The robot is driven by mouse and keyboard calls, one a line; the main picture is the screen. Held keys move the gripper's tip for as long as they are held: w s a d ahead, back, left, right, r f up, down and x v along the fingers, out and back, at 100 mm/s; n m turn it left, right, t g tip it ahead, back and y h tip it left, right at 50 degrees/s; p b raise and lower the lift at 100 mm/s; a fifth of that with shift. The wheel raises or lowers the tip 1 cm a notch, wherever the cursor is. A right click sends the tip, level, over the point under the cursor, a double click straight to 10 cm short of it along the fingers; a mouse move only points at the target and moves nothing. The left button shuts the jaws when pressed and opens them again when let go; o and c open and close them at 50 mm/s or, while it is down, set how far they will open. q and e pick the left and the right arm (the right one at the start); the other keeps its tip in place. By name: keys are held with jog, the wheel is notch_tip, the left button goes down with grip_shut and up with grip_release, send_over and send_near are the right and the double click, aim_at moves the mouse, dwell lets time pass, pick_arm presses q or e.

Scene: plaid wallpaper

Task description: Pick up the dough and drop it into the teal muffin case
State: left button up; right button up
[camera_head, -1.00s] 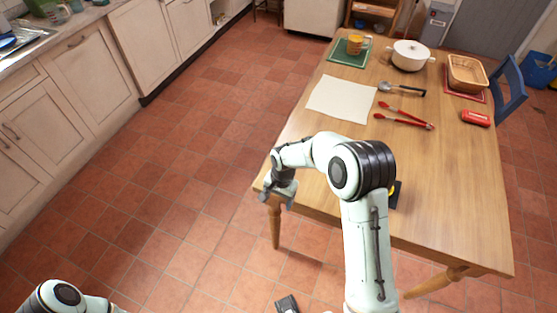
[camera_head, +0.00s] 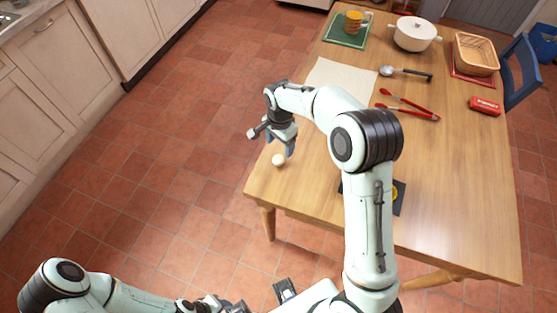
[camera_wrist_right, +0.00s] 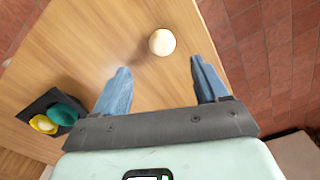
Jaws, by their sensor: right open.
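The dough is a small cream ball (camera_head: 278,160) near the table's left front corner. It also shows in the right wrist view (camera_wrist_right: 162,42). My right gripper (camera_head: 278,146) is open and empty above the dough. In the right wrist view, the dough lies just beyond the gap between the blue-grey fingertips (camera_wrist_right: 159,66), apart from both. The teal muffin case (camera_wrist_right: 63,114) sits on a dark tray beside a yellow case (camera_wrist_right: 43,124). In the head view, my right arm hides the teal case. My left arm is low at left; its gripper is unclear at the bottom edge.
The wooden table (camera_head: 450,170) also holds a pale sheet (camera_head: 340,82), red tongs (camera_head: 410,106), a ladle (camera_head: 405,73), a white pot (camera_head: 415,35), a basket (camera_head: 476,54) and a red item (camera_head: 484,106). The dark tray (camera_head: 400,207) is partly behind my arm.

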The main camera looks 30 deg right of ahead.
aim_at(279, 158)
jog(key=f, duration=0.7)
jog(key=shift+w+a+f, duration=0.1)
jog(key=shift+w+a, duration=0.05)
jog(key=shift+a, duration=0.05)
jog(key=c, duration=1.1)
